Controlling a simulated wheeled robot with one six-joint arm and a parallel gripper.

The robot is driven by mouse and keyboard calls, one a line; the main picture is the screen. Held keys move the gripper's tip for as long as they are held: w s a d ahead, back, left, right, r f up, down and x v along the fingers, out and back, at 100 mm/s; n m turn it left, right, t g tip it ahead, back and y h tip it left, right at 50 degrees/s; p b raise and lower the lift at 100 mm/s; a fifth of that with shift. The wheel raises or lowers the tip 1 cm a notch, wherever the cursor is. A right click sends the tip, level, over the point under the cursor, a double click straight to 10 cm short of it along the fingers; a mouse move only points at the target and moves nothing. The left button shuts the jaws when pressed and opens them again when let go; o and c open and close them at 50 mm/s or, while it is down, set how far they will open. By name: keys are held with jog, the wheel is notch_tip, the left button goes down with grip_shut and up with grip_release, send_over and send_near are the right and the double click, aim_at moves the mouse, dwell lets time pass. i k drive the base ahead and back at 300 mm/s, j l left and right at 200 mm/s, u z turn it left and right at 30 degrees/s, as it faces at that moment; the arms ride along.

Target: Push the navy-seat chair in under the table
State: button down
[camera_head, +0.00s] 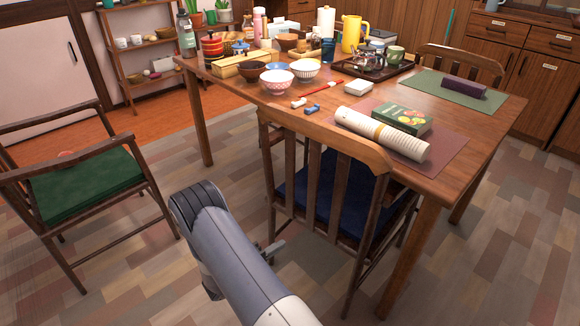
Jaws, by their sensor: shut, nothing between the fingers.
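The navy-seat chair (340,170) stands at the near long side of the wooden table (455,196), its slatted back toward me. Its dark blue seat (337,212) shows between and below the slats. The top rail overlaps the table's near edge in the picture; the gap between them is hard to judge. My gripper (275,248) shows only as a small grey piece beside the chair's left legs, mostly hidden behind my own arm. It is shut and empty, and I cannot tell whether it touches the chair.
A green-seat chair (88,186) stands at the left, with open floor (150,262) between it and my arm. Another chair (455,62) is at the table's far side.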

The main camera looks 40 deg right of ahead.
aim_at(355, 207)
jog(key=i+j+z, duration=0.4)
jog(key=i, duration=0.2)
jog(key=i+j+z, duration=0.35)
jog(key=i+j, duration=0.2)
jog(key=j, duration=0.2)
jog(key=i+l+z, duration=0.1)
jog(key=i+z, duration=0.2)
jog(key=i, duration=0.25)
